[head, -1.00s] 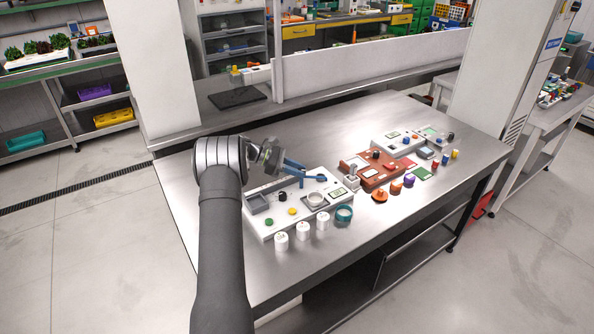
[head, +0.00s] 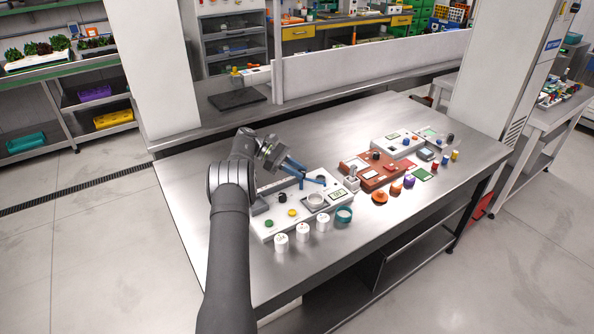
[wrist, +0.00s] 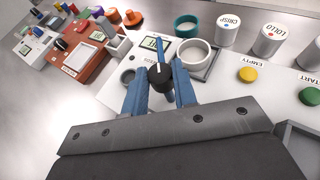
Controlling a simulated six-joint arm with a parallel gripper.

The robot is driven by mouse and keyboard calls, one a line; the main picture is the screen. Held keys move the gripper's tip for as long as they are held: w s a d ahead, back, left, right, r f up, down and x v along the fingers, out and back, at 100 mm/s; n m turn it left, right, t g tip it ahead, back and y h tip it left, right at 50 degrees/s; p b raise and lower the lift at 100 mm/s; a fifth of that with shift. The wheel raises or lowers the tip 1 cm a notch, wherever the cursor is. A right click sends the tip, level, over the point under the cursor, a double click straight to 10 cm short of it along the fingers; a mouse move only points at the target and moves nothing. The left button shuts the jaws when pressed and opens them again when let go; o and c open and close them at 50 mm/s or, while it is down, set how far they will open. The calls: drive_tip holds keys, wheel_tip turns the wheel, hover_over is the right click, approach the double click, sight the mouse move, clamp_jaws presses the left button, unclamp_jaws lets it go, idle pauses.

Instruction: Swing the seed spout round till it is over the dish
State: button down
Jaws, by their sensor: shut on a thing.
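The blue seed spout (head: 314,180) with its black knob (wrist: 160,77) stands on the pale panel (wrist: 230,92). In the wrist view, the knob, with a white line on it, sits between the fingertips of my gripper (wrist: 159,82). My gripper, also in the head view (head: 301,176), is shut on the spout at the knob. The spout's blue bar points away from me, toward a small display (wrist: 153,46). The dish, a white round cup (wrist: 194,50), stands to the right of the bar in the wrist view and nearer the front in the head view (head: 315,199). The bar appears beside it.
White jars (head: 303,232) and a teal ring (head: 344,214) stand along the panel's front. Green and yellow buttons (wrist: 247,73) lie right of the dish. A brown panel (head: 376,174) stands to the right. The table's left part is clear.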

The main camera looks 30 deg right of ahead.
drive_tip(key=c, duration=1.2)
unclamp_jaws()
drive_tip(key=shift+o, duration=0.2)
drive_tip(key=r, duration=0.4)
drive_tip(key=shift+s+d+r, duration=0.1)
drive_tip(key=shift+s+r, duration=0.1)
drive_tip(key=shift+r, duration=0.1)
drive_tip(key=s+d+r, duration=0.3)
drive_tip(key=s+r, duration=0.3)
drive_tip(key=s, duration=0.4)
drive_tip(key=shift+s+d+r, duration=0.25)
drive_tip(key=shift+s+d, duration=0.1)
drive_tip(key=shift+d, duration=0.05)
